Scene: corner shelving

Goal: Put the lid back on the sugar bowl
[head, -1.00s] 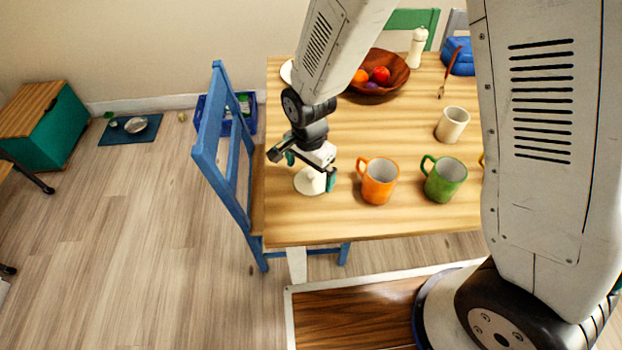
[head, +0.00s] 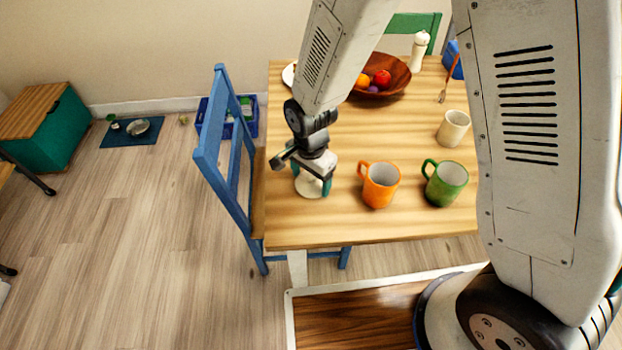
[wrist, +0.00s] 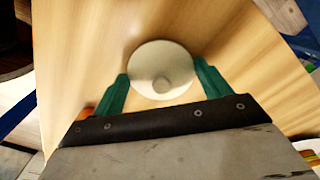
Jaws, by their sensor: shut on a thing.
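The lid (head: 311,191) is a pale round disc at the near left of the wooden table. In the wrist view the lid (wrist: 175,56) lies between the green fingers, with a small round knob at its middle. My gripper (head: 312,186) points down over the lid and is shut on it; the wrist view shows the fingers (wrist: 163,84) at either side. I cannot tell whether the lid touches the table. I cannot make out the sugar bowl for certain; a cream cup-like vessel (head: 453,128) stands open at the right.
An orange mug (head: 380,186) and a green mug (head: 445,184) stand right of my gripper. A wooden fruit bowl (head: 395,82) and a pepper mill (head: 418,52) are at the back. A blue chair (head: 220,150) stands at the table's left edge. The table's middle is clear.

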